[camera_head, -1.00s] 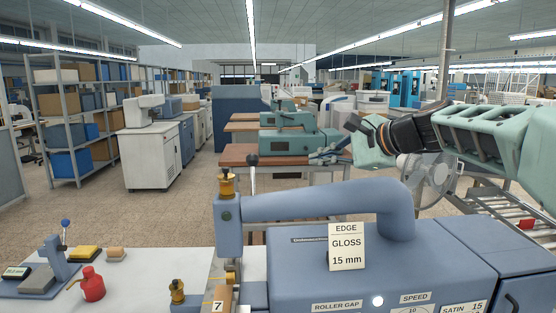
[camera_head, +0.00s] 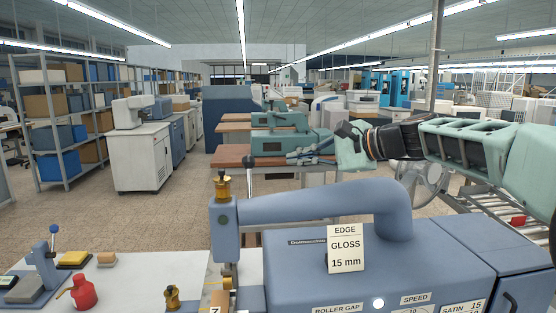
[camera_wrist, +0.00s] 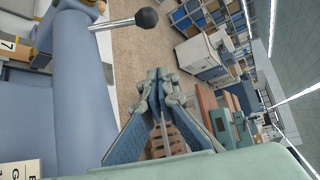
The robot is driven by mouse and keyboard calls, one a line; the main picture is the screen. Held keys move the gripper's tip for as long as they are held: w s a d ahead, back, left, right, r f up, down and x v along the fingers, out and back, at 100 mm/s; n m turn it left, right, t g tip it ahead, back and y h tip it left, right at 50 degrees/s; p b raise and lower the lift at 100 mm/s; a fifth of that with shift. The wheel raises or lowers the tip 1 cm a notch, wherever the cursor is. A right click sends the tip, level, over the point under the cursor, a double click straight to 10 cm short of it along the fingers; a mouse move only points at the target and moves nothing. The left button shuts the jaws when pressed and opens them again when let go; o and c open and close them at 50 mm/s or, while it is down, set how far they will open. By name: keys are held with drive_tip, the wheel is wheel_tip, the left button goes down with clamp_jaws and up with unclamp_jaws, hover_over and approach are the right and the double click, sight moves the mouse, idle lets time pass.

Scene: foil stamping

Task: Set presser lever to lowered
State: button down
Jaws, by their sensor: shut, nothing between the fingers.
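My gripper (camera_head: 291,157) is shut and empty, right of the knob and behind the machine arm. In the wrist view its fingertips (camera_wrist: 163,74) meet, apart from the lever.
The machine's curved arm (camera_head: 320,205) lies in front of and below my gripper. A white worktable (camera_head: 130,285) at lower left bears a red bottle (camera_head: 83,292) and a small hand press (camera_head: 42,265). Green machines (camera_head: 290,143) stand on benches behind.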

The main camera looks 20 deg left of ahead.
sight(249, 181)
drive_tip(key=s+a+f+p, duration=0.1)
drive_tip(key=a+p, duration=0.1)
drive_tip(key=a, duration=0.6)
drive_tip(key=shift+s+a+f, duration=0.2)
drive_tip(key=shift+a+f, duration=0.05)
drive_tip(key=shift+a, duration=0.1)
drive_tip(key=shift+s, duration=0.1)
drive_tip(key=shift+d+b, duration=0.1)
drive_tip(key=shift+b, duration=0.5)
drive_tip(key=shift+s+b, duration=0.1)
drive_tip(key=shift+b, duration=0.3)
drive_tip(key=shift+s+r+b, duration=0.1)
drive_tip(key=shift+r+b, duration=0.05)
drive_tip(key=shift+b, duration=0.2)
